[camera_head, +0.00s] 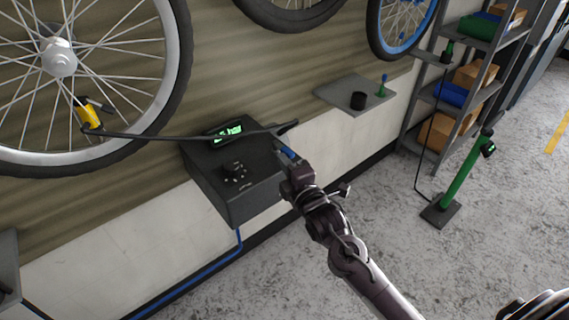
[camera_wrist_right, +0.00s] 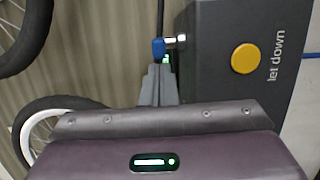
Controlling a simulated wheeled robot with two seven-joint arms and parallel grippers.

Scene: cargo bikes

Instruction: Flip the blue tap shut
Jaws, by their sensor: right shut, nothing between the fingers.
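The blue tap (camera_wrist_right: 158,48) shows in the right wrist view beside the dark box, next to a short metal stub; a small blue patch of it (camera_head: 288,153) shows at the box's right end in the head view. My right gripper (camera_head: 281,147) is at that end of the box, its arm coming from the lower right. In the wrist view its grey fingers (camera_wrist_right: 160,70) are shut and empty, with their tips just below the tap. I cannot tell whether they touch it. The tap's exact lever angle is unclear. My left gripper is out of view.
The dark pump box (camera_head: 235,195) on the wall has a green display and knob. A yellow "let down" button (camera_wrist_right: 245,59) is close to the tap. A black hose (camera_head: 150,137) runs to a yellow chuck (camera_head: 88,113) at the wheel. A small shelf (camera_head: 335,93) is to the right.

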